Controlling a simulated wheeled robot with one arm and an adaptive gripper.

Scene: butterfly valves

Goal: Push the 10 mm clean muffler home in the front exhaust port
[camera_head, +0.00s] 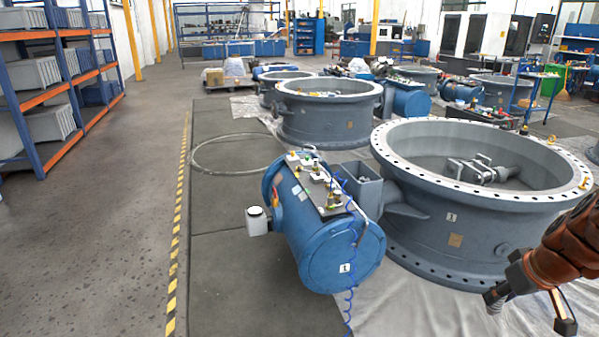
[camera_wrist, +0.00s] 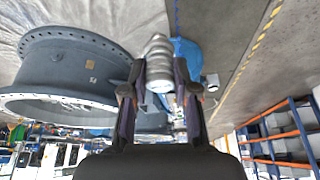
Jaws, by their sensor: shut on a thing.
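My gripper (camera_wrist: 160,88) is shut on a silver-grey, stepped cylindrical part, the muffler (camera_wrist: 158,50), which sticks out beyond the fingertips in the wrist view. The actuator's top plate (camera_head: 325,190) carries several small brass and dark fittings. The front exhaust port cannot be made out among them at this size. The muffler's size and cleanness cannot be read.
A large grey flanged valve body (camera_head: 440,225) stands between the actuator and my arm. A white container (camera_head: 257,221) hangs at the actuator's left. A blue coiled hose (camera_head: 350,300) trails from the plate to the floor. Open floor (camera_head: 110,230) lies left, beyond a yellow-black line.

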